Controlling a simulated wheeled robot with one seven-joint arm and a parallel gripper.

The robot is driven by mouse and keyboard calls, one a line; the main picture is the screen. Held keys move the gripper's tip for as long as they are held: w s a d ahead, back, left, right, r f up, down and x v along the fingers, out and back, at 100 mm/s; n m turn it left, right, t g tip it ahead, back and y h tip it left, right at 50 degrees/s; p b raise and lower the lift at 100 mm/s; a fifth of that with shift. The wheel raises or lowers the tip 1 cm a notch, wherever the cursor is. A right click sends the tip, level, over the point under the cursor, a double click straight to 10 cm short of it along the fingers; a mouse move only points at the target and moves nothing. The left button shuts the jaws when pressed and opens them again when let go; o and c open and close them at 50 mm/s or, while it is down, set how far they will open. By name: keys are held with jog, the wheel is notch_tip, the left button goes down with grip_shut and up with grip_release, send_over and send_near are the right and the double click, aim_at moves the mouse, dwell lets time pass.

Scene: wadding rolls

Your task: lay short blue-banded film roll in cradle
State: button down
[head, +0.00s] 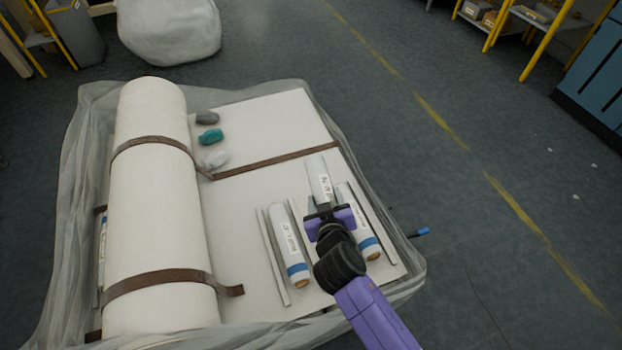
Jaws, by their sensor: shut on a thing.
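My gripper (330,212) is over the right part of the pallet, shut on a white film roll (320,178) with a dark-printed label. The near part of this roll is hidden by the gripper, so I cannot see whether it has a blue band. A blue-banded roll (287,240) lies to the left of the gripper, with its band at its near end. Another blue-banded roll (369,245) lies to the right, partly behind the gripper. Thin grey rails (272,256) flank the rolls on the left and right; I cannot tell for sure whether they form the cradle.
A large strapped white wadding roll (155,225) fills the pallet's left side. Grey, teal (210,136) and white small lumps lie beside it. Clear film (300,92) drapes the pallet edges. A blue-tipped item (419,232) sticks out at right. The white board's back right is clear.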

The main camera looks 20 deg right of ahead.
jog(key=shift+w+a+r, duration=0.15)
jog(key=shift+a+r, duration=0.05)
jog(key=shift+r, duration=0.3)
jog(key=shift+s+a+r+n+y+p, duration=0.25)
jog(key=shift+a+r+n+y+p, duration=0.15)
jog(key=shift+r+n+y, duration=0.25)
jog(key=shift+n+y, duration=0.65)
jog(key=p+v, duration=0.2)
jog(key=v, duration=0.2)
jog(key=shift+s+r+p, duration=0.1)
jog(key=shift+s+p, duration=0.15)
jog(key=shift+p, duration=0.15)
jog(key=shift+n+y, duration=0.3)
jog(key=shift+y, duration=0.1)
jog(key=s+p, duration=0.1)
jog(key=s, duration=0.1)
jog(key=s+d+r+p, duration=0.1)
jog(key=s, duration=0.1)
jog(key=s+d+p, duration=0.1)
jog(key=s, duration=0.1)
jog(key=shift+s+r+p, duration=0.2)
jog(key=shift+p, duration=0.15)
jog(key=shift+s+f+t, duration=0.15)
jog(key=shift+s+t, duration=0.15)
